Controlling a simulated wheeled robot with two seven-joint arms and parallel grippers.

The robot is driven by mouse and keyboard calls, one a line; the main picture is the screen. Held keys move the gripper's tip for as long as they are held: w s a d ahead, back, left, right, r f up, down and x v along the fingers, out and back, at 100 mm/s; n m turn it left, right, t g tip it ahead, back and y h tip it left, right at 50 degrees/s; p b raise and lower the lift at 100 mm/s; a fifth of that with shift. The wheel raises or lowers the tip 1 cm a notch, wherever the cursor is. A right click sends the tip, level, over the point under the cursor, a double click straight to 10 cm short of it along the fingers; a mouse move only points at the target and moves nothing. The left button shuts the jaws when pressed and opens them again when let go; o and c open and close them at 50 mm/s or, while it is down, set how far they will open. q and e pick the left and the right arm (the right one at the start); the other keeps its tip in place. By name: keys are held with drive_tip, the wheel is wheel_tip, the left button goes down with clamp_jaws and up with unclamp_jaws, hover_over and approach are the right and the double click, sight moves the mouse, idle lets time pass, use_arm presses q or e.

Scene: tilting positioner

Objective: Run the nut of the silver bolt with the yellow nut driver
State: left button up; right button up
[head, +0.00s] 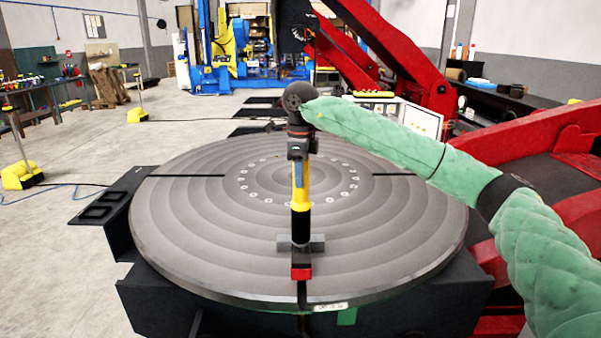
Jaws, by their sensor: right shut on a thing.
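The yellow nut driver (301,197) stands upright over the front part of the round grey table, with a black lower section (301,228). My right gripper (299,160) comes down from above and is shut on the nut driver's upper part. A grey block (317,243) shows behind and to both sides of the driver's lower end. A red-fronted piece (301,272) sits just below that end in the picture. I cannot make out the silver bolt or its nut, and I cannot tell whether the driver touches them. My left gripper is not in view.
The round table (200,240) has a ring of holes and dark radial slots; most of its top is clear. A black side plate (118,215) juts out at left. Red machine arms (400,70) stand behind and at right. Open floor lies to the left.

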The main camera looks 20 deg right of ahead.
drive_tip(key=shift+f, duration=0.35)
drive_tip(key=shift+r, duration=0.15)
drive_tip(key=shift+r+p, duration=0.7)
drive_tip(key=shift+r, duration=2)
